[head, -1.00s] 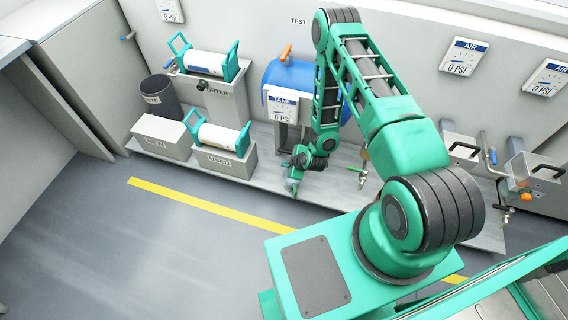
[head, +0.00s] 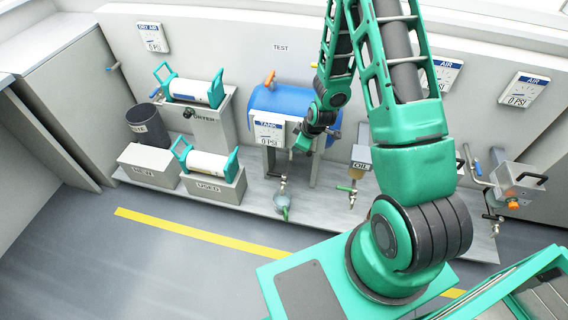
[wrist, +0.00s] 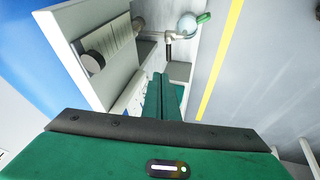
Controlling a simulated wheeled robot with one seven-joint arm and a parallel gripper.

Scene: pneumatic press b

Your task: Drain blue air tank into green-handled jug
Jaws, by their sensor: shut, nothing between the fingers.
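The blue air tank (head: 290,100) lies on a stand against the back wall, with an orange lever (head: 270,78) on top. Its TANK gauge (head: 269,131) reads 0 PSI. A small clear jug (head: 281,201) with a green handle hangs or sits at the metal drain fitting (head: 283,184) below the tank. Whether it touches the fitting cannot be told. The wrist view shows the jug (wrist: 187,25) and its green handle near the drain fitting (wrist: 165,36). My gripper (head: 300,146) is shut and empty, right of the gauge and above the jug. Its fingers (wrist: 162,82) are together.
An OIL unit (head: 361,157) with a green-levered tap (head: 346,189) stands to the right. A press-like unit (head: 517,182) is farther right. At left are NEW (head: 148,166) and USED (head: 214,188) boxes, a dryer (head: 207,119) and a bin (head: 147,124). The floor in front is clear.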

